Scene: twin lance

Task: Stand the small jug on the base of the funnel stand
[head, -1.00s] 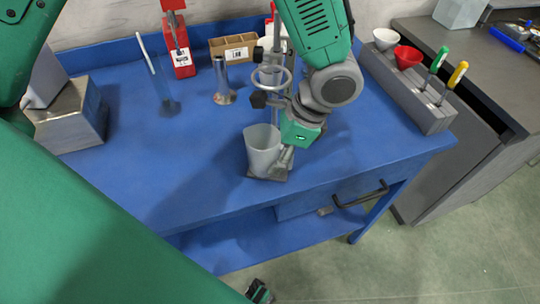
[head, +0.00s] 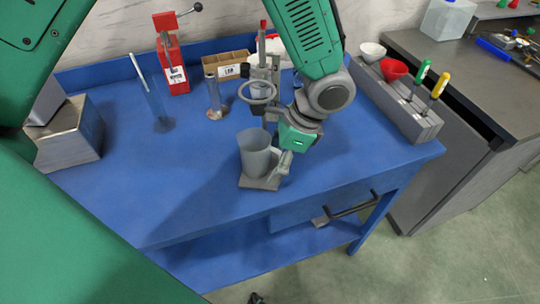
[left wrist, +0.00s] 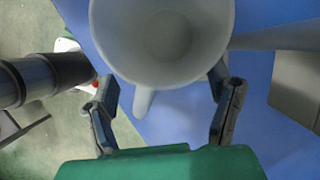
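The small jug (head: 254,158) is a grey, open-topped cup, and in the head view it stands upright on the flat base (head: 246,184) of the funnel stand. The stand's ring (head: 258,90) is above and behind it. My left gripper (head: 286,160) is at the jug's right side, by its handle. In the left wrist view, I look into the empty jug (left wrist: 165,40). Its handle (left wrist: 143,101) points between the two widely spread fingers of my left gripper (left wrist: 165,115), with gaps on both sides. My right gripper does not show clearly.
A glass cylinder (head: 156,98), a smaller cylinder (head: 213,95), a red device (head: 172,65) and a cardboard box (head: 226,66) stand behind. A grey rack (head: 400,105) with funnels and screwdrivers is at the right. The blue table's front left (head: 150,200) is clear.

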